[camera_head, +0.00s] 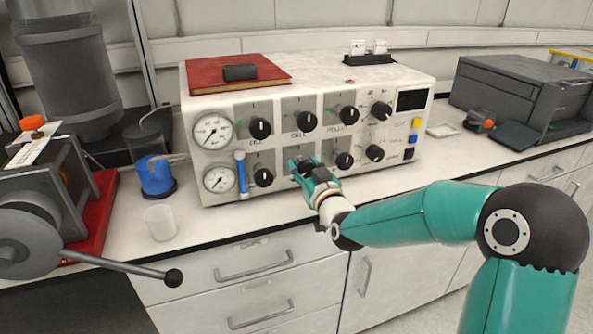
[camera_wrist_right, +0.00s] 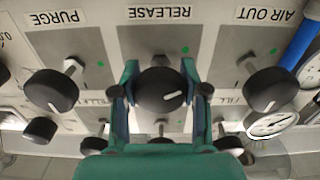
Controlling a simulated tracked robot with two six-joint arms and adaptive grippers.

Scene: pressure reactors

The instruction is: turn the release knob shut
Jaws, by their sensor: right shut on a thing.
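The release knob (camera_wrist_right: 160,90) is a round black knob with a short white pointer mark, under a RELEASE label (camera_wrist_right: 159,13) that reads upside down in the right wrist view. Its pointer lies nearly sideways, slanting slightly. My right gripper (camera_wrist_right: 160,92) has one teal finger on each side of the knob and is shut on it. In the head view the right gripper (camera_head: 309,170) reaches the middle of the panel's lower row and partly hides the knob. The knob sits on the white control box (camera_head: 395,80). My left gripper is not in view.
Purge (camera_wrist_right: 51,92) and air out (camera_wrist_right: 268,90) knobs flank the gripper closely. A blue tube (camera_head: 241,172) and gauges (camera_head: 212,130) are at the box's left. A red book (camera_head: 215,77) lies on top. A clear beaker (camera_head: 160,222) stands at the front left.

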